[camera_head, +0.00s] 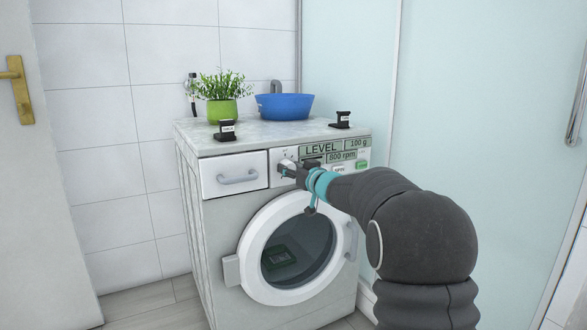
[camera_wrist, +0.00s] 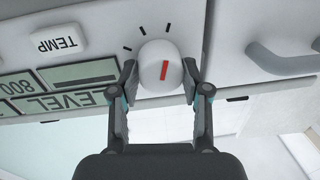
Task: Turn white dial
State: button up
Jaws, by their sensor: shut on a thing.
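The white dial (camera_wrist: 160,66) is on the washing machine's front panel and carries a red pointer line, with short black tick marks beside it. In the wrist view my gripper (camera_wrist: 160,80) has one finger on each side of the dial, closed around it. In the head view my gripper (camera_head: 287,169) reaches the panel just right of the drawer, and it mostly hides the dial there. The washing machine (camera_head: 222,232) stands against the tiled wall.
The panel has displays (camera_head: 342,156) reading LEVEL, 100 g and 800 rpm. A drawer with a handle (camera_head: 238,178) is left of the dial. A plant pot (camera_head: 222,111), a blue basin (camera_head: 285,107) and two small black stands (camera_head: 227,131) are on top. The round door (camera_head: 252,268) is below.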

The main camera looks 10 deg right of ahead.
jog(key=n+p, duration=0.1)
jog(key=n, duration=0.3)
jog(key=shift+r+n+h, duration=0.1)
jog(key=shift+n+h, duration=0.2)
jog(key=shift+n, duration=0.1)
jog(key=n, duration=0.4)
jog(key=shift+h+b, duration=0.3)
jog(key=shift+b, duration=0.1)
jog(key=n+b, duration=0.2)
jog(key=n, duration=0.3)
jog(key=shift+a, duration=0.1)
jog(key=n+b, duration=0.1)
jog(key=n, duration=0.3)
jog(key=n+h+b, duration=0.1)
jog(key=n, duration=0.4)
jog(key=shift+a+f+n+h, duration=0.1)
jog(key=shift+f+n+h, duration=0.1)
jog(key=shift+n+h, duration=0.1)
jog(key=n, duration=0.4)
jog(key=shift+f+t, duration=0.1)
jog(key=shift+t, duration=0.2)
jog(key=n, duration=0.5)
jog(key=shift+f+n, duration=0.1)
jog(key=shift+n, duration=0.2)
jog(key=shift+n+t, duration=0.4)
jog(key=shift+n, duration=1.5)
jog(key=shift+f, duration=0.1)
